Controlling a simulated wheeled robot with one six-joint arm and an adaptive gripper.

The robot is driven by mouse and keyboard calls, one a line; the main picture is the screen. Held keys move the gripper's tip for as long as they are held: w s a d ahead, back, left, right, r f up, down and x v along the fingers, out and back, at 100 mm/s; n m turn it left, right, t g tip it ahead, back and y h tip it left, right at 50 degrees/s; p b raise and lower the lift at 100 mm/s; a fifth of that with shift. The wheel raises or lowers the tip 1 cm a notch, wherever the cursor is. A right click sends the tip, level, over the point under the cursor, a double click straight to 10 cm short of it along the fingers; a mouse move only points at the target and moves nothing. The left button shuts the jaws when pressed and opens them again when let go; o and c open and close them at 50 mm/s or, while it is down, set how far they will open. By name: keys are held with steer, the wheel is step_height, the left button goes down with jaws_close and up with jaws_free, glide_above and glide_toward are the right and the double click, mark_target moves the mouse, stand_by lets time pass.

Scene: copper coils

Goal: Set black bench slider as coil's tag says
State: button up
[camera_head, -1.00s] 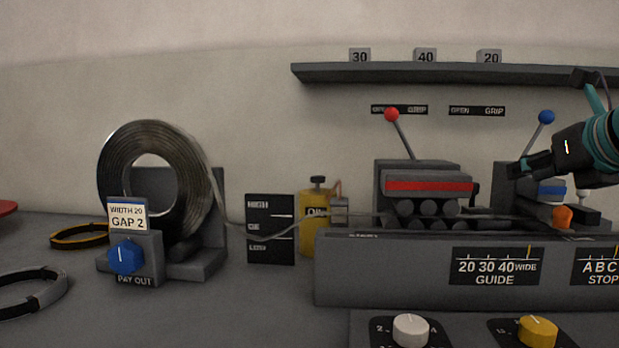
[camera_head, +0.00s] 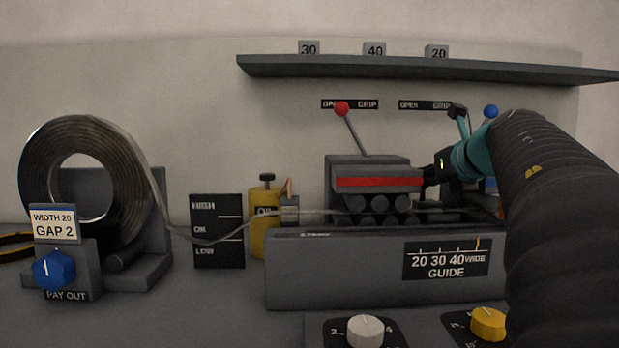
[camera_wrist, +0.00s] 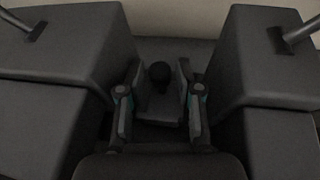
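The coil (camera_head: 60,150) stands at the left with a tag (camera_head: 54,223) that reads "WIDTH 20 GAP 2". In the wrist view, the black slider knob (camera_wrist: 160,76) lies between two grey blocks. My gripper (camera_wrist: 160,103) is open, with one finger on each side of the knob and gaps visible. In the head view my gripper (camera_head: 430,182) is at the right end of the red-striped roller unit (camera_head: 376,183).
A red-knobbed lever (camera_head: 342,109) and a blue-knobbed lever (camera_head: 490,111) rise behind the bench. A yellow oil can (camera_head: 264,230) stands left of the bench. White (camera_head: 365,331) and yellow dials (camera_head: 488,323) are in front. A shelf (camera_head: 420,68) runs above.

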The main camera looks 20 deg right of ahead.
steer(key=shift+x, duration=0.9)
jaws_close()
steer(key=shift+s+a, duration=0.2)
steer(key=shift+s, duration=0.6)
steer(key=shift+s+a, duration=0.2)
steer(key=shift+s, duration=0.6)
steer(key=shift+f, duration=0.1)
